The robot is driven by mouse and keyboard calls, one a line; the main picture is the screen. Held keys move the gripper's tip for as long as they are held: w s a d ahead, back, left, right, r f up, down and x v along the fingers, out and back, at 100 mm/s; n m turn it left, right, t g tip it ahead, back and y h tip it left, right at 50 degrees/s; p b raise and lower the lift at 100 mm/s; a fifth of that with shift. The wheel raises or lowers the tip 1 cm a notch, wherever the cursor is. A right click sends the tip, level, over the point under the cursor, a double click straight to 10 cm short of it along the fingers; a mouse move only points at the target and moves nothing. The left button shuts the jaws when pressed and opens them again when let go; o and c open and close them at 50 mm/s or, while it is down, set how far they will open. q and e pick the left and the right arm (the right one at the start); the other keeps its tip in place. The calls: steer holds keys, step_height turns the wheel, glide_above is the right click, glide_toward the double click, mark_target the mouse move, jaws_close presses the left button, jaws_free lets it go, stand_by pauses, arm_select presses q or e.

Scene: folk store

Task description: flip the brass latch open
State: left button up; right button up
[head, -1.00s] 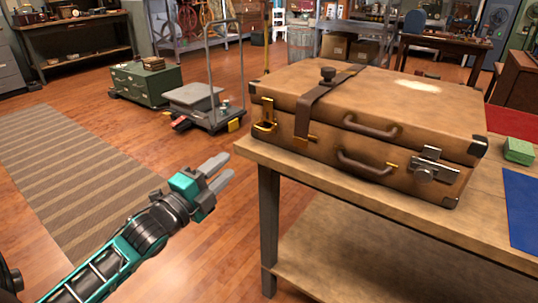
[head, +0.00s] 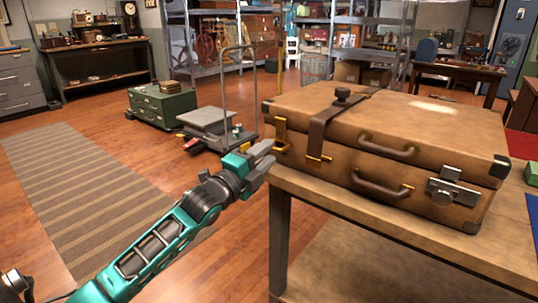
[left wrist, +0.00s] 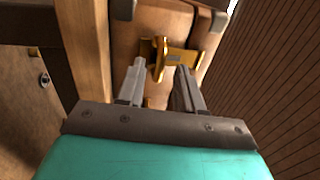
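The brown suitcase (head: 440,148) lies flat on the wooden workbench. Its brass latch (head: 281,134) is at the left corner of the front side. In the left wrist view the brass latch (left wrist: 181,60) shows just ahead of the fingertips, with a plate and a raised bar. My left gripper (head: 267,152) is at the suitcase's left corner, close to the latch. In the wrist view its two fingers (left wrist: 158,75) are spread apart with nothing held. I cannot tell whether a fingertip touches the latch. My right gripper is out of view.
A silver latch (head: 452,192) sits on the suitcase's right front, and a leather strap (head: 318,137) crosses its left part. The workbench (head: 400,228) edge runs below my left gripper. A platform cart (head: 215,128) stands on the floor behind.

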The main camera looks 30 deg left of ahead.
arm_select(q)
steer(key=shift+w+d+r, duration=0.1)
steer(key=shift+w, duration=0.8)
steer(key=shift+c, duration=0.4)
jaws_close()
stand_by(0.5)
